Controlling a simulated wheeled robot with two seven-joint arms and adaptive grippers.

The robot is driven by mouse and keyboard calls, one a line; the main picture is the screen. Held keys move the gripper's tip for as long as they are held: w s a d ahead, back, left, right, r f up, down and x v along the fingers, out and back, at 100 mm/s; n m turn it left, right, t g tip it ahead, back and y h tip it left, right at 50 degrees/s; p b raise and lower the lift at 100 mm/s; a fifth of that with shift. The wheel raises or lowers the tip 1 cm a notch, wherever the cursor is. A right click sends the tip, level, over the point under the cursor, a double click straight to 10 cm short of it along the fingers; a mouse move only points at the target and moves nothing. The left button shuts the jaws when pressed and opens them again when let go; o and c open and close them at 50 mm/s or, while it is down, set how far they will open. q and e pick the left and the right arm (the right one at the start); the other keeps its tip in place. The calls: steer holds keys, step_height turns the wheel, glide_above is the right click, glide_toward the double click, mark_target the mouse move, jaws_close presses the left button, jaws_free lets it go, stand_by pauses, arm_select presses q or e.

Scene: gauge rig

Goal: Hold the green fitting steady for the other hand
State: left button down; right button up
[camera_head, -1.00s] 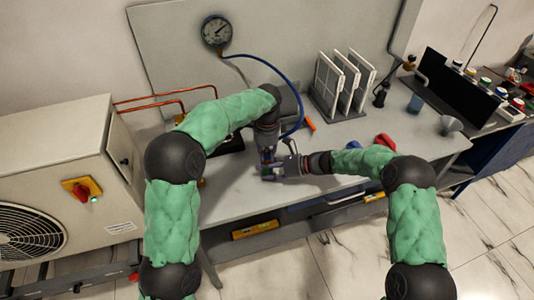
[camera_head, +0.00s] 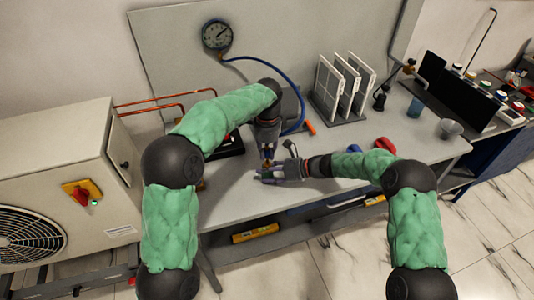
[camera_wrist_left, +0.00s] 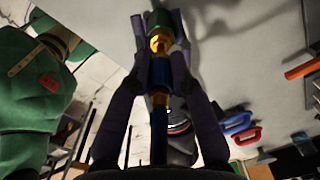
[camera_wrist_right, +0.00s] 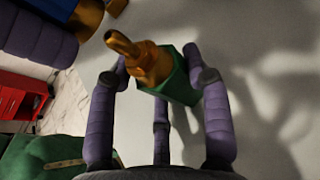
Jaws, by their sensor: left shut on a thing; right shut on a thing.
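The green fitting (camera_wrist_right: 177,80) is a green block with a brass stub (camera_wrist_right: 124,45), seen tilted in the right wrist view. My right gripper (camera_wrist_right: 172,75) is shut on the green block, with the stub sticking out past the fingers. In the left wrist view the green fitting (camera_wrist_left: 158,18) shows at the top. My left gripper (camera_wrist_left: 160,80) is shut on a blue sleeve with brass ends (camera_wrist_left: 160,72), roughly in line with the fitting. In the right wrist view the stub's tip looks free. In the head view my left gripper (camera_head: 267,155) is just above my right gripper (camera_head: 272,174).
A pressure gauge (camera_head: 217,35) with a blue hose (camera_head: 285,76) is on the back panel. A rack of white panels (camera_head: 340,88) stands behind on the bench (camera_head: 240,196). A red object (camera_head: 385,143) lies right of the grippers. The outdoor unit (camera_head: 60,160) is at the left.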

arm_select(q)
steer(key=shift+r, duration=1.2)
arm_select(e)
steer(key=o, duration=1.5)
steer(key=v, duration=1.2)
